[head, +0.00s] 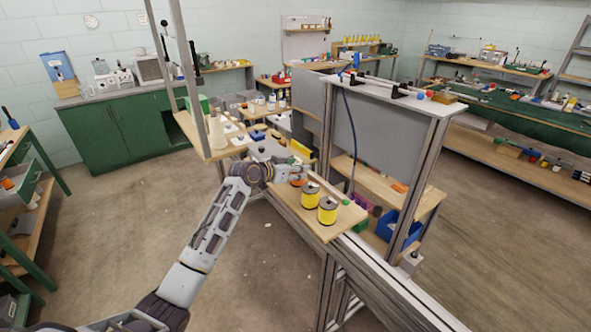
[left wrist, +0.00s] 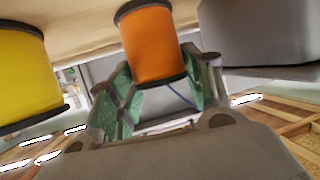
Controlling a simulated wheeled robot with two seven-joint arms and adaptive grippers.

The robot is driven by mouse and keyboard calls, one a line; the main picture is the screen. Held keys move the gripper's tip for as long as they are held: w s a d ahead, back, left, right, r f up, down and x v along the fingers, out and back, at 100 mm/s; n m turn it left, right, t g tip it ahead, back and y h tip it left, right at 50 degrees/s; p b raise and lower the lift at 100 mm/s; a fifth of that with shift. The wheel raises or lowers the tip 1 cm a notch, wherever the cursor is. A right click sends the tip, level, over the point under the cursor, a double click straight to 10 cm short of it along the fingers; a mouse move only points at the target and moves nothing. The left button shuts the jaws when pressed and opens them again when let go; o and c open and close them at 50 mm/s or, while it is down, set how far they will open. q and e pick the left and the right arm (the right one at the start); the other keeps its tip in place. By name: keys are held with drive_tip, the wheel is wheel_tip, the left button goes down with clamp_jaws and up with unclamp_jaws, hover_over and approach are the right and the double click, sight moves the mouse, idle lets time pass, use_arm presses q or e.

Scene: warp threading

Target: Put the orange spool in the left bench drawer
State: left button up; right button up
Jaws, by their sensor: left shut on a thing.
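The orange spool (left wrist: 153,42), with dark end rims, stands between the green-padded fingers of my left gripper (left wrist: 155,90) in the left wrist view. The fingers are shut on it. In the head view my left gripper (head: 298,172) reaches over the wooden shelf board (head: 325,232), and the spool is mostly hidden there. Whether the spool touches the board is unclear. At the far left, a green-framed bench has what looks like an open drawer (head: 40,180) with small items in it. My right gripper is not in view.
Two yellow spools (head: 311,195) (head: 327,211) stand on the board close to my left gripper; one yellow spool (left wrist: 27,70) shows in the left wrist view. A metal frame (head: 411,185) rises to the right. Open floor (head: 130,220) lies between frame and left bench.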

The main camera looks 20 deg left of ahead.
use_arm(q)
drive_tip(key=o, duration=1.1)
drive_tip(key=shift+f, duration=0.15)
drive_tip(key=shift+c, duration=0.2)
drive_tip(key=shift+r, duration=0.2)
drive_tip(key=v, duration=1.2)
drive_tip(key=shift+b, duration=0.45)
drive_tip(key=shift+o, duration=0.4)
drive_tip(key=shift+f, duration=0.1)
